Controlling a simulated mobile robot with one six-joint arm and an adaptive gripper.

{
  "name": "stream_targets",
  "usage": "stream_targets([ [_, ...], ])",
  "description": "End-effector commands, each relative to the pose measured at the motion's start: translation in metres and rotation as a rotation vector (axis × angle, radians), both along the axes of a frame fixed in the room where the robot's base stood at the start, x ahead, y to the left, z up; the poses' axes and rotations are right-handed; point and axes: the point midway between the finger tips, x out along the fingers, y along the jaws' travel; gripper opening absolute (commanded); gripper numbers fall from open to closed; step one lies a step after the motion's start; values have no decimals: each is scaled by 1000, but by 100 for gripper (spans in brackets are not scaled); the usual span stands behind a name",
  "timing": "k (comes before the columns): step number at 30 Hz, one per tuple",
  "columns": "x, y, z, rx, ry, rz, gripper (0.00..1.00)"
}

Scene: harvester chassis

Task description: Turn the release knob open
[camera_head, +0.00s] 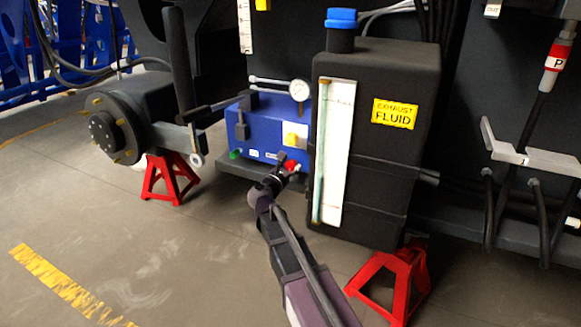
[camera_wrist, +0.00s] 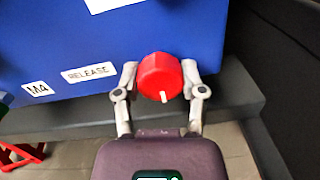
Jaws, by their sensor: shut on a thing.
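The red release knob (camera_wrist: 160,77) is on the front of the blue box, just right of a white "RELEASE" label (camera_wrist: 90,72) in the wrist view. A small white mark on the knob points down. My gripper (camera_wrist: 160,80) has one finger on each side of the knob and is shut on it. In the head view my gripper (camera_head: 282,172) reaches the lower right of the blue box (camera_head: 258,150), and a bit of the red knob (camera_head: 293,166) shows beside it.
A black tank (camera_head: 385,130) labelled "EXHAUST FLUID" stands close to the right of my arm. Red stands (camera_head: 170,178) are on the floor at left and under the tank. A gauge (camera_head: 299,90) tops the blue box. A grey ledge (camera_wrist: 235,88) runs below it.

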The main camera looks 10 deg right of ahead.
Motion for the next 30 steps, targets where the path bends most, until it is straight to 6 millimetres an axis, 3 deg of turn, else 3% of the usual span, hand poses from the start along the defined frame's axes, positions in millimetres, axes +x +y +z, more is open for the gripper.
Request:
stream_targets([
  [7,3,-1,1,-3,-2,-1,5],
  [8,3,-1,1,-3,-2,-1,56],
  [11,3,-1,1,-1,-1,-1,86],
  [30,-7,6,0,1,-1,1,88],
])
